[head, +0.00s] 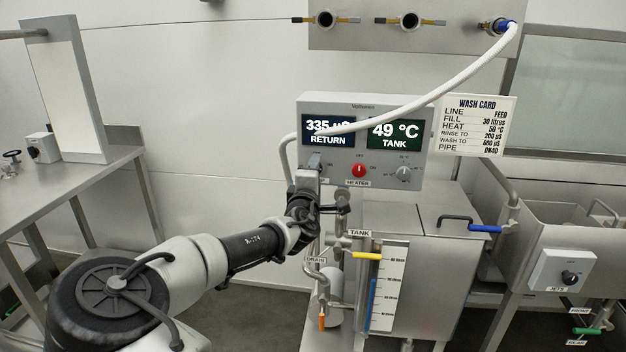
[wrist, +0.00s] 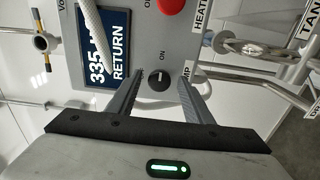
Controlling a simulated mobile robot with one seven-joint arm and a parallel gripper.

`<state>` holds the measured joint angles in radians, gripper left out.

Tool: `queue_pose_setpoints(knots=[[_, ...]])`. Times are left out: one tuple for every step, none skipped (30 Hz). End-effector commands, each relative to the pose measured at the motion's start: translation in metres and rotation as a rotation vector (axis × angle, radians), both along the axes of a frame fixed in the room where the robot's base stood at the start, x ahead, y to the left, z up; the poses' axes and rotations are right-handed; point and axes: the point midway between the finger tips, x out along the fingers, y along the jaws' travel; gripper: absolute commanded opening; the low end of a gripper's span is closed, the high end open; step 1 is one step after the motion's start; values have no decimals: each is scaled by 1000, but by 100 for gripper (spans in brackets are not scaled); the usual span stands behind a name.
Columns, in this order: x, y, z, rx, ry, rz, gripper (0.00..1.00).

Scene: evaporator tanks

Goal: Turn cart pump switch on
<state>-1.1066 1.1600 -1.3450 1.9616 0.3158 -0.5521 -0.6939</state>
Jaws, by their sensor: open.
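The cart's grey control box (head: 335,172) carries the pump switch, a small black round knob (wrist: 159,79) with a pale mark. An ON label sits beside it, above it in the wrist view. A partly hidden label ending in "MP" lies to its right there. My gripper (wrist: 155,84) is open, its two fingers either side of the knob with gaps visible; whether either touches it I cannot tell. In the head view my gripper (head: 314,163) is at the box's lower left and hides the knob. The direction of the knob's mark is unclear.
A red heater knob (head: 359,171) and a grey dial (head: 404,173) sit right of my gripper. A white hose (head: 430,90) arches across the displays. Pipes and a yellow valve handle (head: 366,255) lie below. A steel bench (head: 70,185) stands left.

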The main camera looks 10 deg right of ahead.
Motion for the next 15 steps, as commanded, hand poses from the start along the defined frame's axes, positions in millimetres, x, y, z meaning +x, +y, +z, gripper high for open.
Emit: queue_pose_setpoints(knots=[[-3, 2, 0, 0, 1, 1, 47], [-6, 3, 1, 0, 1, 1, 47], [-10, 4, 1, 0, 1, 1, 47], [-14, 6, 1, 0, 1, 1, 47], [-19, 8, 1, 0, 1, 2, 47], [-27, 10, 1, 0, 1, 2, 47], [-33, 13, 2, -1, 1, 3, 47], [-40, 15, 2, 0, 2, 3, 47], [-50, 18, 2, 0, 2, 3, 47], [-57, 20, 2, -1, 1, 2, 47], [-64, 23, 2, -1, 1, 4, 47], [-74, 27, 2, -2, 2, 4, 47], [-81, 28, 2, -2, 2, 4, 47], [-88, 30, 2, -2, 2, 4, 47], [-98, 34, 2, -1, 1, 4, 47]])
